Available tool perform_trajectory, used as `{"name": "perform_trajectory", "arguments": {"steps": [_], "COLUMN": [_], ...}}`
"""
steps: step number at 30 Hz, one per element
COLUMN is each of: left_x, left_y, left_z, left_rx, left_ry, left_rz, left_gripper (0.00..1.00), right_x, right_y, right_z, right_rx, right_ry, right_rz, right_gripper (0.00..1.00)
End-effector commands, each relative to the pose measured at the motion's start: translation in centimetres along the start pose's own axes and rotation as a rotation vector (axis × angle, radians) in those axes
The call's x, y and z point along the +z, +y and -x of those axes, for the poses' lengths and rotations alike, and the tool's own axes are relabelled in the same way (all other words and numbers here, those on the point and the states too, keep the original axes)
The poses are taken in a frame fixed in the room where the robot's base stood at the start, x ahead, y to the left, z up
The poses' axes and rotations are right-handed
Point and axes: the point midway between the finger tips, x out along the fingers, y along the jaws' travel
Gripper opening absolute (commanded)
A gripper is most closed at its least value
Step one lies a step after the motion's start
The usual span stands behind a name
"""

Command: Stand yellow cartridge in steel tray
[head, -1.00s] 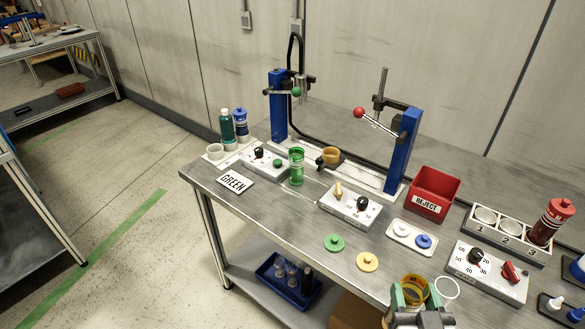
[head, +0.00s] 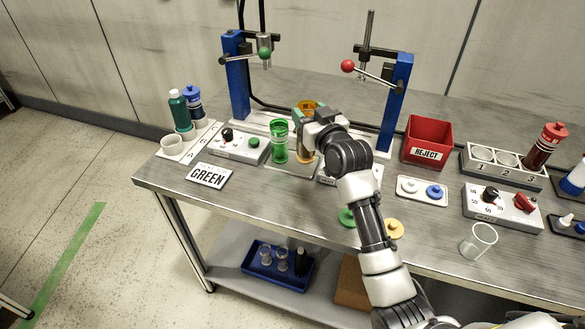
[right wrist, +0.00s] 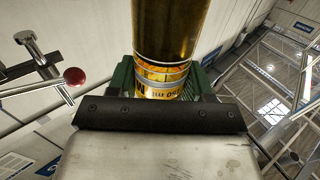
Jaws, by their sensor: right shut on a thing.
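The yellow cartridge (right wrist: 165,75) is in my right gripper (right wrist: 163,82), whose green fingers are shut around its banded, labelled part in the right wrist view. In the head view, my right gripper (head: 306,132) is over the steel tray (head: 290,171), and part of the cartridge (head: 304,146) shows below the hand, close to the tray's right part. Whether its lower end touches the tray cannot be told. A green cartridge (head: 280,142) stands upright at the tray's left part. My left gripper is not in view.
Control boxes (head: 238,146) flank the tray; my arm partly covers the right one. Press posts (head: 237,88) (head: 397,100) stand behind. The GREEN sign (head: 210,175) lies at front left. A red reject bin (head: 428,135) and a clear cup (head: 478,242) are to the right.

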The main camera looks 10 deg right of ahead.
Motion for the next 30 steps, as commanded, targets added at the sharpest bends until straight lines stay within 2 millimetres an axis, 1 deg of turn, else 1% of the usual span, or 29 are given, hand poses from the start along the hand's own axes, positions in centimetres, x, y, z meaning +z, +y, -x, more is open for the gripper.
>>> {"name": "perform_trajectory", "arguments": {"steps": [1,3,6,8,11,12,16,23,27,30], "left_x": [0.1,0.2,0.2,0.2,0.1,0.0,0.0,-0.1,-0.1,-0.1], "left_y": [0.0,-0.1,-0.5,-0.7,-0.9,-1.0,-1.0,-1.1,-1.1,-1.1], "left_z": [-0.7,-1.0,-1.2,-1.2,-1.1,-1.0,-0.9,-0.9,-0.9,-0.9], "left_rx": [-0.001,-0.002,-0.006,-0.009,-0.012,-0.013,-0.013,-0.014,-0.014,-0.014], "left_ry": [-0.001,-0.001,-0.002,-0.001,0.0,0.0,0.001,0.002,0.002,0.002], "left_rz": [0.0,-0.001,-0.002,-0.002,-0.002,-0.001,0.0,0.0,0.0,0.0], "left_gripper": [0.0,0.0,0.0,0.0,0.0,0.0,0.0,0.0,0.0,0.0], "right_x": [-1.0,-2.1,-3.2,-3.4,-2.2,-1.3,1.0,3.4,5.4,6.1], "right_y": [0.6,1.1,1.6,1.8,1.9,1.9,1.9,1.9,1.9,1.9], "right_z": [-1.2,-2.3,-3.3,-3.6,-3.8,-3.8,-3.8,-3.7,-3.7,-3.7], "right_rx": [-0.002,-0.004,-0.006,-0.007,-0.008,-0.008,-0.008,-0.008,-0.008,-0.007], "right_ry": [0.006,0.006,0.004,0.001,-0.003,-0.006,-0.004,-0.001,-0.001,0.0], "right_rz": [0.002,0.003,0.001,0.0,0.0,-0.001,-0.001,0.0,0.0,0.002], "right_gripper": [0.06,0.06,0.06,0.06,0.06,0.06,0.06,0.06,0.06,0.06]}}
